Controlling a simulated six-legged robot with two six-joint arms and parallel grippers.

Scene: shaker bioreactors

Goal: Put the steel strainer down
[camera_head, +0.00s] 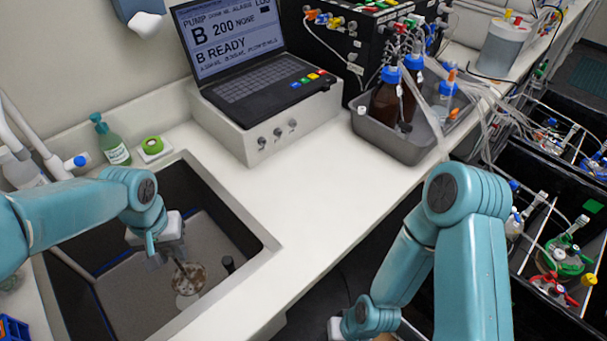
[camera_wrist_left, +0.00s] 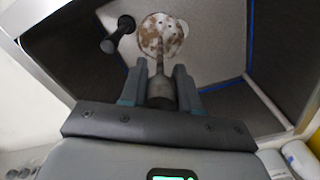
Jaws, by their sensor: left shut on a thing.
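The steel strainer has a round, perforated head with brown stains. In the head view its head (camera_head: 188,279) is low inside the sink (camera_head: 262,232). My left gripper (camera_head: 168,258) is over the sink, shut on the strainer's handle. In the left wrist view the handle runs between the fingers of my left gripper (camera_wrist_left: 160,88), and the strainer head (camera_wrist_left: 162,36) lies beyond the fingertips. I cannot tell whether the head touches the sink floor. My right arm reaches to the bottom edge of the head view, and its jaws are out of frame.
A black upright post (camera_head: 228,264) stands in the sink close beside the strainer head; it also shows in the left wrist view (camera_wrist_left: 117,36).

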